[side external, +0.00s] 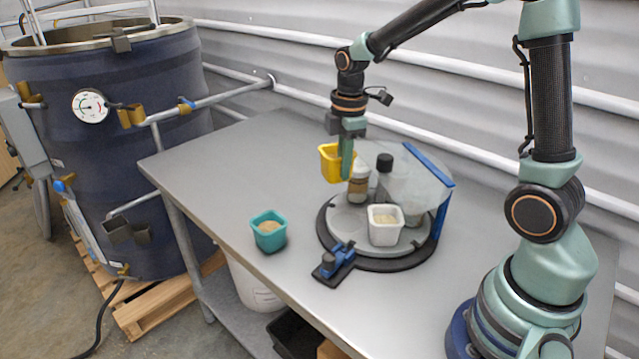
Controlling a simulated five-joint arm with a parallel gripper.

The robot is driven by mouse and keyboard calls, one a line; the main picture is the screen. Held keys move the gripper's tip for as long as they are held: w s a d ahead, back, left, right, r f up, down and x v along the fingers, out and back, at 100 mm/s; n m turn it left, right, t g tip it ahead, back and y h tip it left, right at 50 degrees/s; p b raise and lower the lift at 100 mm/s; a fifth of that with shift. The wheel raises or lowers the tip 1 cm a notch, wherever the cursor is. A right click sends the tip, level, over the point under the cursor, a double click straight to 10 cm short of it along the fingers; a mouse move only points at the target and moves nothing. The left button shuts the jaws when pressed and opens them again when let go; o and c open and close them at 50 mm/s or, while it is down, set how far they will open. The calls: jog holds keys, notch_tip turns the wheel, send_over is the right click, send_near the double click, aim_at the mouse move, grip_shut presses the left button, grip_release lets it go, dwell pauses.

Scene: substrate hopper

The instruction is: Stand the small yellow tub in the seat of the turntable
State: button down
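The small yellow tub (330,164) is in the air, upright or nearly so, above the left back part of the turntable (346,222). My gripper (347,165) points down and is shut on the tub's right side. One finger covers part of the tub. The turntable has a light grey disc inside a black ring. A white square tub (384,226) with pale contents stands on its front right. I cannot make out an empty seat on the disc.
A clear cover (418,180) on a blue bracket (442,205) overhangs the turntable's back right. A blue clamp (335,259) sits at its front left. A teal tub (268,231) stands near the front edge of the metal table (215,165). The table's left part is clear.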

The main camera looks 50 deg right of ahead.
jog(key=shift+m, duration=0.5)
jog(key=shift+s+a+f, duration=0.1)
jog(key=shift+s+f, duration=0.55)
jog(key=shift+f, duration=0.95)
jog(key=shift+s+a+f, duration=0.15)
jog(key=shift+s+f, duration=0.45)
jog(key=shift+f, duration=0.95)
jog(key=shift+s+a+f, duration=0.1)
jog(key=shift+s+f, duration=0.55)
jog(key=shift+f, duration=0.95)
jog(key=shift+f, duration=0.25)
jog(key=c, duration=1)
grip_release()
jog(key=shift+o, duration=0.2)
jog(key=shift+r, duration=0.1)
notch_tip(320, 180, up, 7)
jog(key=shift+s+r, duration=0.15)
jog(key=shift+s, duration=0.05)
jog(key=shift+r, duration=0.1)
